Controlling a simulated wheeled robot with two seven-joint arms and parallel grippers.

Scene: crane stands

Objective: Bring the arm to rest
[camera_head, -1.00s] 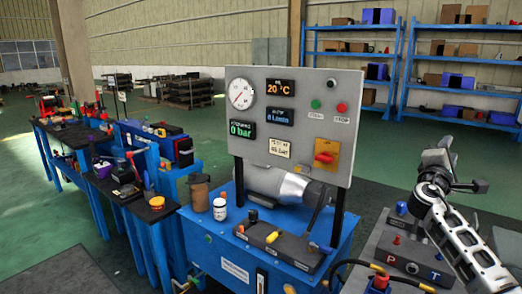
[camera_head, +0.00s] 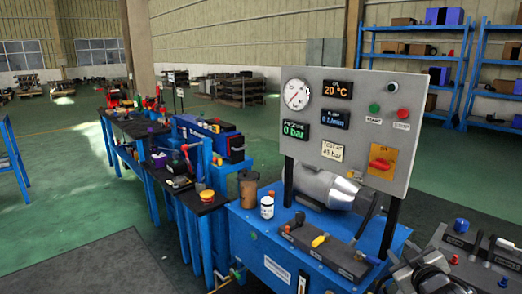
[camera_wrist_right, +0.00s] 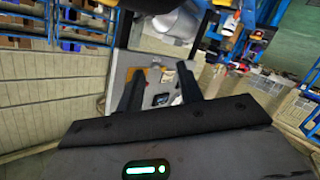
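My right gripper (camera_wrist_right: 158,88) shows in the right wrist view with its two dark fingers apart and nothing between them. In the head view, part of my right arm (camera_head: 422,272) shows low at the bottom right, in front of the dark block on the right. The grey control panel (camera_head: 345,125) stands upright on the blue bench, with gauge, displays and a red knob. In the right wrist view the panel (camera_wrist_right: 121,84) appears tilted beyond the fingers. My left gripper is not in view.
The blue bench (camera_head: 243,238) carries a brown jar (camera_head: 248,188), a white bottle (camera_head: 267,206) and a dark valve block (camera_head: 325,250). More blue workbenches run back to the left. Blue shelves (camera_head: 415,57) stand at the back right. The green floor at left is largely open.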

